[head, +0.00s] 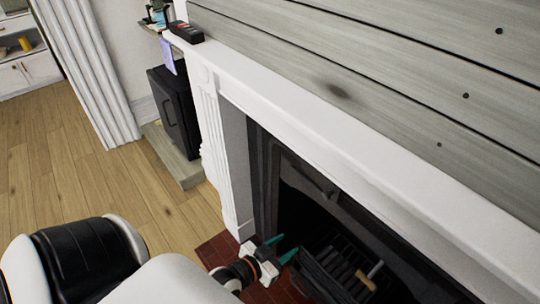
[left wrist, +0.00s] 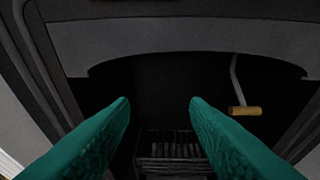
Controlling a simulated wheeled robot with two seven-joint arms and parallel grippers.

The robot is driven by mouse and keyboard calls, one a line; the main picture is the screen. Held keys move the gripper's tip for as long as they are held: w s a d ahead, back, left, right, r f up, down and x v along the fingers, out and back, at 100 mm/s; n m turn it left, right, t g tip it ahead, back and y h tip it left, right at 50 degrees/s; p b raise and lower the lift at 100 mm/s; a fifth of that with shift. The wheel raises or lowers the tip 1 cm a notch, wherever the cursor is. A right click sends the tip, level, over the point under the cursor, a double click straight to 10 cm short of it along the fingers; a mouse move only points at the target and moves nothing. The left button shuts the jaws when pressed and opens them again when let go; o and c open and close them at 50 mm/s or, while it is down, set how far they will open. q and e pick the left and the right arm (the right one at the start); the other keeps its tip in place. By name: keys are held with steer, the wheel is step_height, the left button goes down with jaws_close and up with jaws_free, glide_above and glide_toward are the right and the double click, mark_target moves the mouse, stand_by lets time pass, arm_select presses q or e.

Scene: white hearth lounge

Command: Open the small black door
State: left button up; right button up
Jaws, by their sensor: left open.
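A small black door (head: 169,112) with a dark handle is on the front of a low black cabinet left of the fireplace in the head view. It looks shut. My left gripper (head: 283,248) is far to the right of and nearer than that door, at the fireplace opening. Its two green fingers are apart with nothing between them. In the left wrist view the open left gripper (left wrist: 160,101) points into the dark firebox, and the small black door does not show. My right gripper is not in view.
The white mantel (head: 300,110) runs above the black fireplace. A black grate (head: 332,262) stands inside; a wooden handle (left wrist: 245,111) is to the right in the wrist view. The cabinet stands on a raised ledge (head: 172,160). Wooden floor (head: 95,185) at left is clear.

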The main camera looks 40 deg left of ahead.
arm_select(q)
steer(key=s+f+g+p, duration=0.1)
steer(key=s+f+g, duration=0.2)
steer(key=f, duration=0.9)
steer(key=shift+s+a+y+p, duration=0.3)
steer(key=shift+s+y+p, duration=0.1)
steer(key=shift+s, duration=0.3)
